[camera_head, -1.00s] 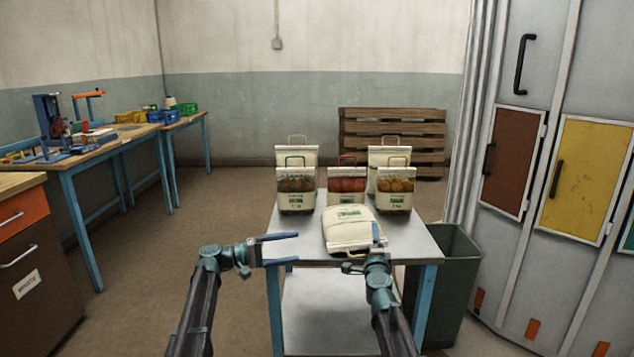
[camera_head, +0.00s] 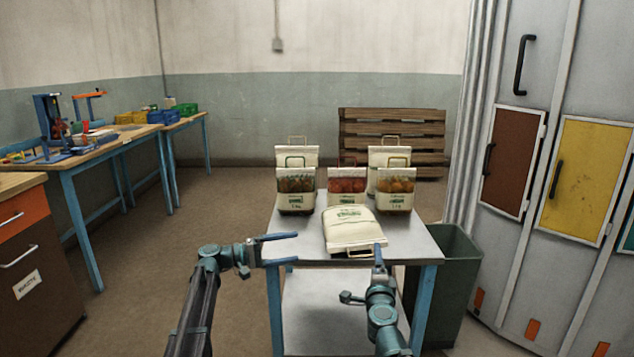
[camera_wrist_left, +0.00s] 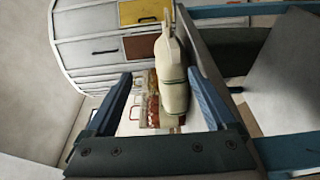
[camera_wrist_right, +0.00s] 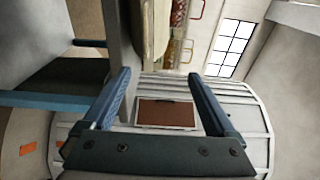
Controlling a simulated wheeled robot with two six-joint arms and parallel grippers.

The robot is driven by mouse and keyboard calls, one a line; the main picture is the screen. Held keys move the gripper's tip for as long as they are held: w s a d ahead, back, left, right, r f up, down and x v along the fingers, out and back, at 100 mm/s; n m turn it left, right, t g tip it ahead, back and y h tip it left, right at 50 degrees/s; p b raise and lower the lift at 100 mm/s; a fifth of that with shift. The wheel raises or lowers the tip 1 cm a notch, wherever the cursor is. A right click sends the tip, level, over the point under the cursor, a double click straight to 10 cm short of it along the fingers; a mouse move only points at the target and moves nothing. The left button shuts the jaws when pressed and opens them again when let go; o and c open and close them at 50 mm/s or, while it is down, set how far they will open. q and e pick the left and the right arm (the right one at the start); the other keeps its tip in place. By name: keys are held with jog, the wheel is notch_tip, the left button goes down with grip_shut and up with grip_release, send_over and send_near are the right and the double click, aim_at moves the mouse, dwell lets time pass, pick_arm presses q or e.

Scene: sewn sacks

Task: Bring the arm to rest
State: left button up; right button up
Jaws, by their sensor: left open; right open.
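My left gripper (camera_head: 279,249) is open and empty at the front left corner of the small table. Its fingers (camera_wrist_left: 160,98) frame only the view beyond in the left wrist view. My right gripper (camera_head: 378,262) is open and empty just in front of a cream sack. That sack (camera_head: 350,228) lies flat on the table top, its handle end toward me. In the left wrist view the lying sack (camera_wrist_left: 174,85) shows beyond the fingers. The right wrist view shows the right fingers (camera_wrist_right: 161,95) apart with nothing between them.
Several sacks with handles, such as one with orange contents (camera_head: 396,188), stand at the back of the grey table (camera_head: 414,240). A dark green bin (camera_head: 455,290) is at its right. Grey lockers (camera_head: 530,230) stand far right. Floor left of the table is clear.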

aim_at(373, 234)
jog(key=w, duration=0.7)
jog(key=w+d, duration=0.1)
jog(key=w, duration=0.3)
jog(key=shift+w+d, duration=0.1)
jog(key=shift+w, duration=0.25)
jog(key=shift+s, duration=0.2)
pick_arm(q)
jog(key=x, duration=0.8)
jog(key=shift+w+d, duration=0.2)
jog(key=shift+d, duration=0.05)
jog(key=shift+s+f, duration=0.1)
